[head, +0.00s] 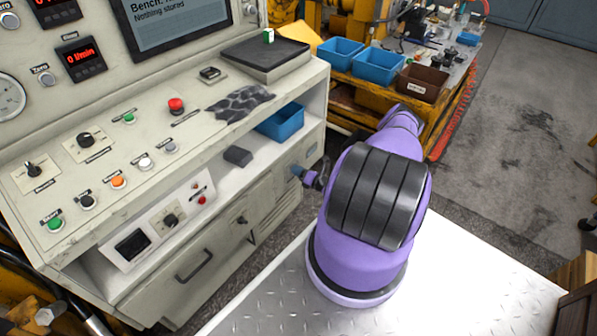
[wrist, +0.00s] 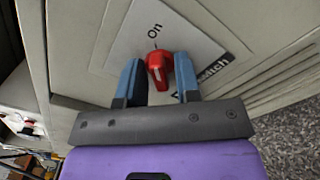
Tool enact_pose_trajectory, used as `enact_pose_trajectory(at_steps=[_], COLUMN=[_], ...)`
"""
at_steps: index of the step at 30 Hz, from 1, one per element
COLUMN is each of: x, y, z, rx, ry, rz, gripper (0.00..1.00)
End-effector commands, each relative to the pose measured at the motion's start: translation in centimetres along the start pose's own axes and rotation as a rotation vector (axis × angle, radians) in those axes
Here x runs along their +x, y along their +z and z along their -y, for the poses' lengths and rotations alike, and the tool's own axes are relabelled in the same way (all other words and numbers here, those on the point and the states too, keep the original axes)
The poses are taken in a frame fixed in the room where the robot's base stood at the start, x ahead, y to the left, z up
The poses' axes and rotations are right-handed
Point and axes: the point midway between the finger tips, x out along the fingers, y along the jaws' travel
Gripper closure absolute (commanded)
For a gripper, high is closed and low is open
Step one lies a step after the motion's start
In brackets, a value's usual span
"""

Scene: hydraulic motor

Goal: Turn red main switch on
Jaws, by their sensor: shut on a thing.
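The red main switch (wrist: 157,72) is a small red knob with a pale mark on its face, on a white plate (wrist: 117,57) fixed to the cabinet's beige side. The word "On" stands above the knob, and a dark label partly reading "switch" lies to its right, partly covered. My gripper (wrist: 159,64) has its blue fingers on both sides of the knob and is shut on it. In the head view my gripper (head: 304,174) is low by the cabinet's right side, and the switch is hidden there.
The control bench (head: 140,165) carries several buttons and knobs, including a red mushroom button (head: 176,105). A workbench with blue bins (head: 378,66) and a brown bin (head: 422,82) stands behind my arm.

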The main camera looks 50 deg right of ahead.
Motion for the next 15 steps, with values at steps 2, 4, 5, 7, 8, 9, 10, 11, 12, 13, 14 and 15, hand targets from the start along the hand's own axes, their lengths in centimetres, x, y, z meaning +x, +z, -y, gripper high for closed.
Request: enact_pose_trajectory(at_steps=[2, 4, 5, 7, 8, 9, 10, 11, 12, 13, 14, 15], x=[-0.08, -0.08, -0.08, -0.08, -0.08, -0.08, -0.08, -0.07, -0.06, -0.05, -0.05, -0.04], y=[-0.03, -0.03, -0.03, -0.03, -0.02, -0.02, -0.02, -0.02, -0.02, -0.02, -0.01, -0.01], z=[0.06, 0.06, 0.06, 0.07, 0.07, 0.07, 0.07, 0.06, 0.05, 0.05, 0.04, 0.04], rx=[0.001, 0.000, 0.000, 0.000, 0.000, 0.000, 0.000, 0.000, -0.001, -0.001, -0.001, -0.001], ry=[-0.002, -0.002, -0.002, -0.002, -0.002, -0.002, -0.002, -0.002, -0.001, -0.001, -0.001, -0.001], rz=[-0.001, -0.001, -0.001, -0.001, -0.001, -0.001, -0.001, -0.001, -0.001, -0.001, -0.001, -0.001], gripper=[0.93, 0.93, 0.93, 0.93, 0.93, 0.61, 0.61, 0.61, 0.61, 0.61, 0.61, 0.61])
